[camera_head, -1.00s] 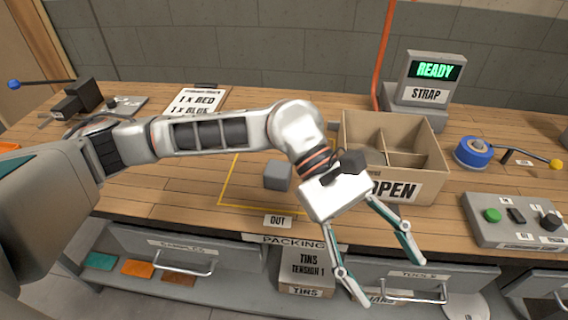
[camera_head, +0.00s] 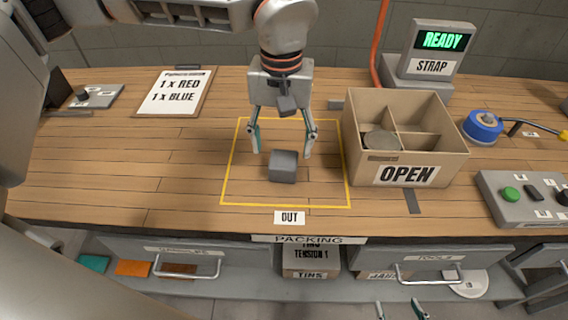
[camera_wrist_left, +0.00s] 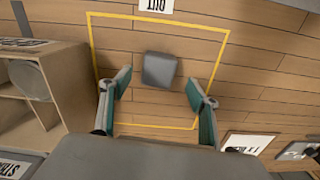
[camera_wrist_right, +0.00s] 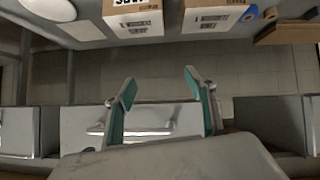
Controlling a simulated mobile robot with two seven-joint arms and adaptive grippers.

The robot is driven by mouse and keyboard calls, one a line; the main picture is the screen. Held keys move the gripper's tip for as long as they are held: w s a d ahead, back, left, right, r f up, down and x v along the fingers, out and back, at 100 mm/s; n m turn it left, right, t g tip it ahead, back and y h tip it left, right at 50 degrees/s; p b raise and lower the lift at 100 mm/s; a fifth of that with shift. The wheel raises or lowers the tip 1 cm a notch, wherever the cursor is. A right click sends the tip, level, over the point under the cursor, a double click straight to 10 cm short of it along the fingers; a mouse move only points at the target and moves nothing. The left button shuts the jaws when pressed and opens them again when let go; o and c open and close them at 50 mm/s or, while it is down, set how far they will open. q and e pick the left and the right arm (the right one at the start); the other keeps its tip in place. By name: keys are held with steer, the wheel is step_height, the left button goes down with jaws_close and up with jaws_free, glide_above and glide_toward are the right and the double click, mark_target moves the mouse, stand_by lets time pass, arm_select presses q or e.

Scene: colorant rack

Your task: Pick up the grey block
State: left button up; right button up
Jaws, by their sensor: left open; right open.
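The grey block (camera_head: 283,166) sits on the wooden bench inside the yellow outlined square marked OUT. My left gripper (camera_head: 282,153) is open and points down, its two fingers apart on either side of and just behind the block in the head view. In the left wrist view the block (camera_wrist_left: 160,70) lies ahead of the open fingertips, roughly midway between them, with nothing held. My right gripper (camera_head: 400,312) is open and empty, low in front of the bench; its open fingers (camera_wrist_right: 158,80) also show in the right wrist view, facing the drawers and lower shelf.
An open cardboard box (camera_head: 408,142) with dividers and a round tin inside stands right of the square. A READY display (camera_head: 441,41), a blue roll (camera_head: 482,126) and a button panel (camera_head: 520,205) are further right. A clipboard (camera_head: 174,92) lies at the back left. The bench left of the square is clear.

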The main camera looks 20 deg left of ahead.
mark_target(283, 158)
arm_select(q)
steer(key=f, duration=0.5)
steer(key=shift+w+d+f, duration=0.1)
steer(key=shift+w+f, duration=0.1)
steer(key=shift+w, duration=0.05)
steer(key=c, duration=0.9)
